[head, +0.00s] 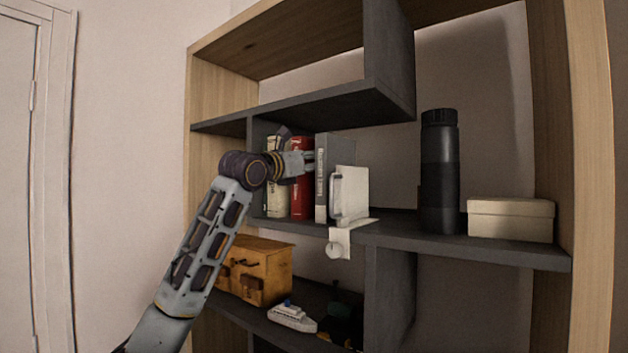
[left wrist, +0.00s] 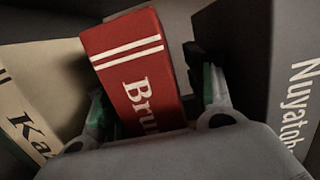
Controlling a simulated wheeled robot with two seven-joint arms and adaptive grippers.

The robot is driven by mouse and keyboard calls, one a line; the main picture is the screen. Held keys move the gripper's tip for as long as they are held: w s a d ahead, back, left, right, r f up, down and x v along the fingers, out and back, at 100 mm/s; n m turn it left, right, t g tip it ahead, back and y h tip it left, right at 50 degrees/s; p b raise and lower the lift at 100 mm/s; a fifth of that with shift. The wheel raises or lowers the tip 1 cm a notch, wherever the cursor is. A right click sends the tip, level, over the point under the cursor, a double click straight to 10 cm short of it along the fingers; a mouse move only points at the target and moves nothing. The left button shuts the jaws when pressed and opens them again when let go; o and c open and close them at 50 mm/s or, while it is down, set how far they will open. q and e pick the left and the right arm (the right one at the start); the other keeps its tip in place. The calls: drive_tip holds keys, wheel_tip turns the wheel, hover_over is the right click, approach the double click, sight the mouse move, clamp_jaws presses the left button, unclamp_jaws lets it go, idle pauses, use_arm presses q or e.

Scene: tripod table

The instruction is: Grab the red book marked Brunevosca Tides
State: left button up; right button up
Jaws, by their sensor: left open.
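The red book (head: 301,199) stands upright on the middle shelf, between a cream book and a grey book. In the left wrist view its red spine (left wrist: 133,62) shows two pale stripes and the letters "Bru"; the rest is hidden by my gripper. My left gripper (head: 309,161) is at the upper part of the red book in the head view. In the left wrist view the open fingers of my left gripper (left wrist: 152,105) lie on either side of the red spine. I cannot tell whether they touch it. My right gripper is not in view.
The cream book (left wrist: 42,95) is close on the left, and the grey book (left wrist: 294,75) on the right. A white bookend (head: 352,194), black bottle (head: 439,172) and cream box (head: 510,219) share the shelf (head: 400,228). A dark shelf board (head: 310,105) is above.

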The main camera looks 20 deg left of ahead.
use_arm(q)
clamp_jaws()
drive_tip(key=shift+r, duration=0.15)
idle(0.4)
drive_tip(key=shift+r, duration=0.15)
